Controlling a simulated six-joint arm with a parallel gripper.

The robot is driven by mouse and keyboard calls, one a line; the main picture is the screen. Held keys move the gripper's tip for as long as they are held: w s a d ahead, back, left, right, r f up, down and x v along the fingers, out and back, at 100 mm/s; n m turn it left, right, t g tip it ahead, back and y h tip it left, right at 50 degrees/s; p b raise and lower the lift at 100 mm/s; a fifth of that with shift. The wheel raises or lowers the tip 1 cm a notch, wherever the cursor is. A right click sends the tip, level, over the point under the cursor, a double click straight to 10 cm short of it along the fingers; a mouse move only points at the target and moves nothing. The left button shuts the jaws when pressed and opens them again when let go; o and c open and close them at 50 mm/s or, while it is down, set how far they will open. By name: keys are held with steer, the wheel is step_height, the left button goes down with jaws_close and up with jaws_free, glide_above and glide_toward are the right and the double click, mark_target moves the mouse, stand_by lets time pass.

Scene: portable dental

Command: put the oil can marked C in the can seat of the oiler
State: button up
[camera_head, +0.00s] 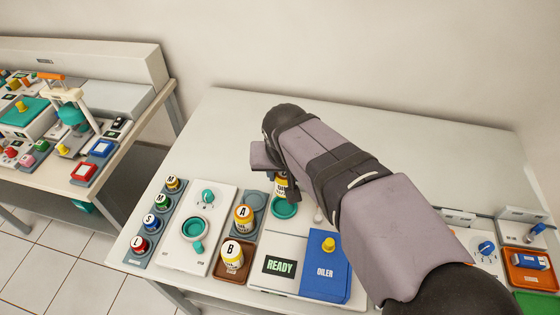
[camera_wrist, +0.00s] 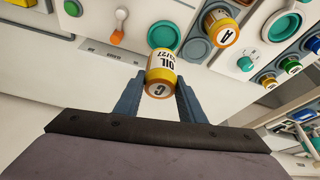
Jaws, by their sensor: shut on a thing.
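My gripper (camera_head: 281,176) is shut on the oil can marked C (camera_wrist: 161,74), a yellow and white can with an orange-brown lid. In the head view this can (camera_head: 281,187) shows partly behind my arm, just above a round teal seat (camera_head: 285,208) on the oiler (camera_head: 263,285). In the wrist view the teal seat (camera_wrist: 164,36) lies just beyond the can's lower end and is partly hidden by it. I cannot tell whether can and seat touch. My gripper (camera_wrist: 157,87) holds the can between its two fingers.
Can A (camera_head: 243,218) stands in the grey rack (camera_head: 263,192), left of the oiler. Can B (camera_head: 232,256) stands in a brown tray (camera_head: 220,273). The oiler has a READY display (camera_head: 279,265) and a yellow knob (camera_head: 328,244). The table behind is bare.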

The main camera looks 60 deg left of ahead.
steer(key=shift+d+f+n, duration=0.1)
steer(key=shift+f+n, duration=0.05)
steer(key=shift+n, duration=0.15)
steer(key=shift+f, duration=0.2)
steer(key=b, duration=0.5)
glide_above(284, 207)
step_height(284, 207, down, 5)
steer(key=shift+r, duration=0.1)
steer(key=shift+f+b, duration=0.4)
steer(key=shift+f, duration=0.55)
steer(key=shift+f, duration=0.1)
steer(key=o, duration=1.2)
steer(key=shift+d, duration=0.1)
